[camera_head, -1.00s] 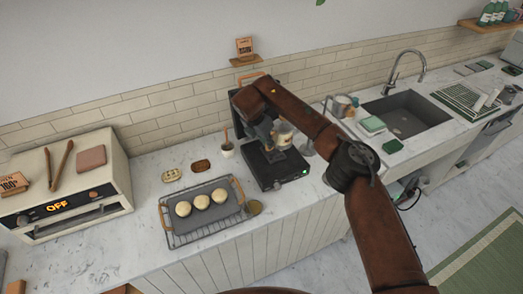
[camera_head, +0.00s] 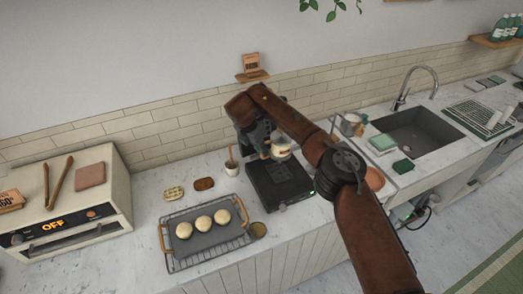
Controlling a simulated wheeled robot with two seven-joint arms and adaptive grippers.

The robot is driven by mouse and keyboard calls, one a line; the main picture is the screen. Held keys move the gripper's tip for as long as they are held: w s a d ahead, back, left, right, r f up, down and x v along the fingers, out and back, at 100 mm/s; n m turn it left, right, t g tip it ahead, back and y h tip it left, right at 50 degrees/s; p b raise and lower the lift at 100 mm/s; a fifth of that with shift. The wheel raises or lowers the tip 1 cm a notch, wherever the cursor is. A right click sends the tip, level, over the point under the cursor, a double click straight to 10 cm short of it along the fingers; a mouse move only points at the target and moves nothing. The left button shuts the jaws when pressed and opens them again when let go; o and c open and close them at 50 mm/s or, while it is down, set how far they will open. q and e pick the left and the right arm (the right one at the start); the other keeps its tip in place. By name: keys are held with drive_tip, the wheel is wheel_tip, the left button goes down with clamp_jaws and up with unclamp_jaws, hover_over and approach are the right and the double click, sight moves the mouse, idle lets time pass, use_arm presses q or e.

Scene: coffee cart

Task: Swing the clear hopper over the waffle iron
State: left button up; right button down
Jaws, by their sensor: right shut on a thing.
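A clear hopper (camera_head: 281,142) with pale contents hangs above the back part of a flat black appliance (camera_head: 272,185), which looks like the waffle iron. The appliance has a small green light at its front right corner. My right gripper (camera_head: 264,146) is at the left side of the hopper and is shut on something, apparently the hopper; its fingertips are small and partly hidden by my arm. My right arm comes in from the lower right and hides what stands behind the appliance. My left gripper is not in view.
Left of the appliance are a wire rack (camera_head: 212,252) with a tray of three dough balls, a small cup (camera_head: 231,167) and two small flat items. An oven (camera_head: 72,205) stands at far left. A copper-coloured bowl (camera_head: 374,179) and a sink (camera_head: 417,138) lie right.

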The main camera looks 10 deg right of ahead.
drive_tip(key=c, duration=2.4)
unclamp_jaws()
drive_tip(key=shift+w+r, duration=0.2)
drive_tip(key=shift+r, duration=0.05)
drive_tip(key=o, duration=0.3)
drive_tip(key=shift+w+f, duration=0.15)
drive_tip(key=shift+w, duration=0.05)
drive_tip(key=shift+o, duration=0.4)
drive_tip(key=shift+s, duration=0.1)
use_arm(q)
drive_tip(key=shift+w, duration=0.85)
use_arm(e)
drive_tip(key=v, duration=1.1)
drive_tip(key=shift+s+r, duration=0.2)
drive_tip(key=shift+r, duration=0.2)
